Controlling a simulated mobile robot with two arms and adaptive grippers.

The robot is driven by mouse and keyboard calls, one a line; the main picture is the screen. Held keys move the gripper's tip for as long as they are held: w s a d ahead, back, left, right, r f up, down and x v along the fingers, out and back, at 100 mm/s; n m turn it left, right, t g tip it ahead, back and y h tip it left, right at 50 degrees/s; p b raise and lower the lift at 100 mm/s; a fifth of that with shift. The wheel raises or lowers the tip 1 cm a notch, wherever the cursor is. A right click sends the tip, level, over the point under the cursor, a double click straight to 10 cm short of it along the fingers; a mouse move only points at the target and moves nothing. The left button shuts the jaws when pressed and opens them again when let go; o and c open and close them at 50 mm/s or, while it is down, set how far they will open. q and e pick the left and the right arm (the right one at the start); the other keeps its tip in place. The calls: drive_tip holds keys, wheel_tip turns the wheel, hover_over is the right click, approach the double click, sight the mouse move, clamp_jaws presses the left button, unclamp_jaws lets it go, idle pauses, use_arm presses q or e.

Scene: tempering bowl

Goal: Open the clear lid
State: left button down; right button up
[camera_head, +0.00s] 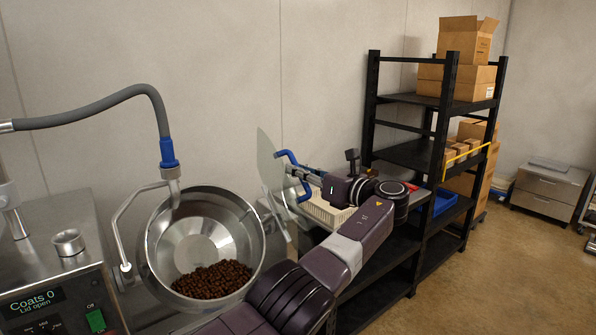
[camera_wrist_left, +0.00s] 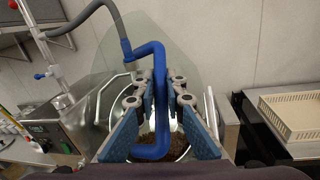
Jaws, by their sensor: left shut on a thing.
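The clear lid (camera_head: 267,165) stands swung out to the right of the steel bowl (camera_head: 162,262), on edge, leaving the bowl's mouth uncovered. Its blue handle (camera_head: 281,154) faces right, towards my left gripper (camera_head: 299,174), which is shut on it. In the left wrist view the blue handle (camera_wrist_left: 160,62) runs between the fingers of my left gripper (camera_wrist_left: 160,92), with the clear lid (camera_wrist_left: 189,58) behind it. Brown pieces (camera_head: 213,279) lie in the bottom of the bowl. The machine's display (camera_head: 33,301) reads "Coats 0" and "Lid open". My right gripper is not in view.
A grey hose with a blue fitting (camera_head: 168,152) hangs over the bowl. A black shelf rack (camera_head: 446,118) with cardboard boxes (camera_head: 465,45) stands on the right. A cream basket (camera_wrist_left: 295,113) sits right of the machine. Floor at the right is clear.

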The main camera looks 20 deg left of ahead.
use_arm(q)
drive_tip(key=c, duration=2)
unclamp_jaws()
drive_tip(key=v, duration=1.2)
drive_tip(key=shift+f, duration=0.15)
